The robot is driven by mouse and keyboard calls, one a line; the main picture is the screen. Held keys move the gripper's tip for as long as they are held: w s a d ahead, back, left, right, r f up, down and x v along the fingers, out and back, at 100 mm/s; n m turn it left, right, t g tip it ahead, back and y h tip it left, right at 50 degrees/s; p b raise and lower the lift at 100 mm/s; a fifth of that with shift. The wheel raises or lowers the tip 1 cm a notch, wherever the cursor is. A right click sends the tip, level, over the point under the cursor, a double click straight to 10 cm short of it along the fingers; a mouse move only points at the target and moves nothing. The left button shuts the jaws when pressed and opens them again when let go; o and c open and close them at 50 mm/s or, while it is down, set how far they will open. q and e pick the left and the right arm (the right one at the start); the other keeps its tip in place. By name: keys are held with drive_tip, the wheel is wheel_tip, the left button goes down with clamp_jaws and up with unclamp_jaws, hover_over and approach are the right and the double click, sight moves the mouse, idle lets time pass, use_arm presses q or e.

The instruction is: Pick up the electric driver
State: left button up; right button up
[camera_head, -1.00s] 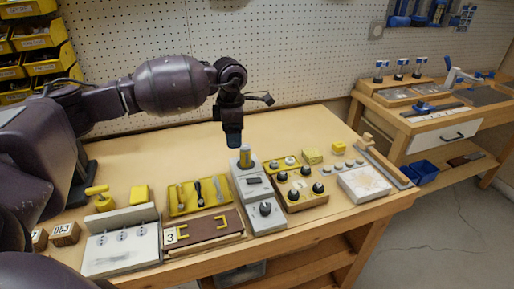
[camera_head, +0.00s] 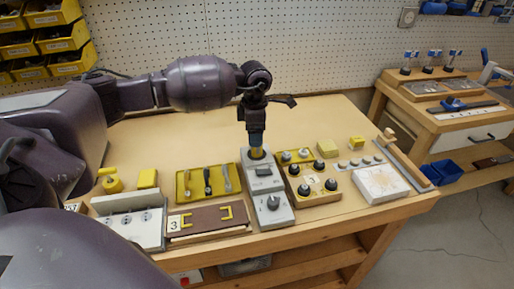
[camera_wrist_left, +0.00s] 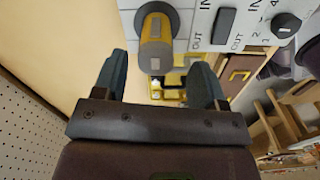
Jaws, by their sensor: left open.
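My right gripper is not in view.
Left of the unit is a yellow tray (camera_head: 208,183) of tools and a brown board (camera_head: 207,220) with yellow handles. On the right are a knob box (camera_head: 312,186) and a white block (camera_head: 380,184). The bench behind is clear. A pegboard wall (camera_head: 190,35) stands at the back.

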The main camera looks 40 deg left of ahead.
use_arm(q)
drive_tip(key=f, duration=0.4)
drive_tip(key=shift+w+f, duration=0.3)
drive_tip(key=shift+w, duration=0.05)
drive_tip(key=shift+c, duration=0.3)
drive_tip(key=shift+r, duration=0.1)
drive_tip(key=c, duration=1.1)
drive_tip(key=shift+r, duration=0.15)
wheel_tip(320, 180, up, 20)
drive_tip(key=shift+f+p, duration=0.15)
drive_tip(key=shift+p, duration=0.45)
